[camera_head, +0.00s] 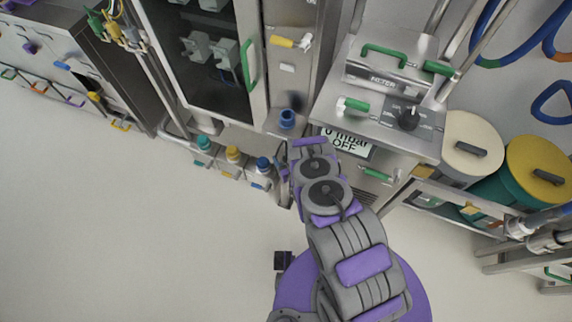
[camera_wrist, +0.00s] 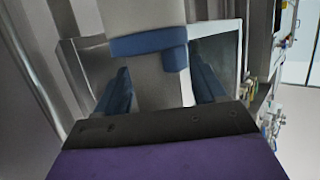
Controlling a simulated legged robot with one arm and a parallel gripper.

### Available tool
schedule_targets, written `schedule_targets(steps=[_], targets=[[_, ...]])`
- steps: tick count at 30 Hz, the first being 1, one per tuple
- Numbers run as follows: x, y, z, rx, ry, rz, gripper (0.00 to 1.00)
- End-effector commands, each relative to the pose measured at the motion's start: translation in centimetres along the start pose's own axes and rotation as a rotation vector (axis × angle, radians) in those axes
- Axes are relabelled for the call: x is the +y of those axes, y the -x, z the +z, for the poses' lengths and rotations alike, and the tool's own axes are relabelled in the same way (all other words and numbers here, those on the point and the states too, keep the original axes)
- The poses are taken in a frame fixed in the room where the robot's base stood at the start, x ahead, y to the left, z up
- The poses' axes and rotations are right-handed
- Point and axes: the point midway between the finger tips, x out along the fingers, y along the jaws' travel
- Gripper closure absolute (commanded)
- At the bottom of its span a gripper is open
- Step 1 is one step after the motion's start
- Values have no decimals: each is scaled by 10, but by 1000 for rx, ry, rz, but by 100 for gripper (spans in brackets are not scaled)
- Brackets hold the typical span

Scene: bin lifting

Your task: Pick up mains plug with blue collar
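The mains plug with the blue collar (camera_head: 263,164) is at the right end of a low row, beside plugs with yellow and green collars. In the wrist view a thick pale grey body with a blue collar (camera_wrist: 150,45), which looks like this plug, fills the middle. My gripper (camera_wrist: 158,72) has its two blue fingers apart, one on each side of the body below the collar. A narrow gap seems to show at the left finger; contact at the right is unclear. In the head view my arm mostly hides the gripper. The plug's lower end is hidden.
Plugs with a yellow collar (camera_head: 233,154) and a green collar (camera_head: 204,143) stand to the left. A blue round part (camera_head: 287,118) sits on the ledge above. A metal instrument cabinet (camera_head: 395,130) stands right of my arm. The floor (camera_head: 120,220) at left is clear.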

Motion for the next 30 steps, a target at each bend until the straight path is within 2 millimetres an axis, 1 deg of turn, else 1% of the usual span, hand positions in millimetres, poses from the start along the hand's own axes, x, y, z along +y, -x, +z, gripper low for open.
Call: schedule_targets(steps=[1, 2, 20, 30], targets=[[0, 0, 0, 0, 0, 0, 35], [0, 0, 0, 0, 0, 0, 38], [0, 0, 0, -1, 0, 0, 95], [0, 0, -2, -1, 0, 0, 96]])
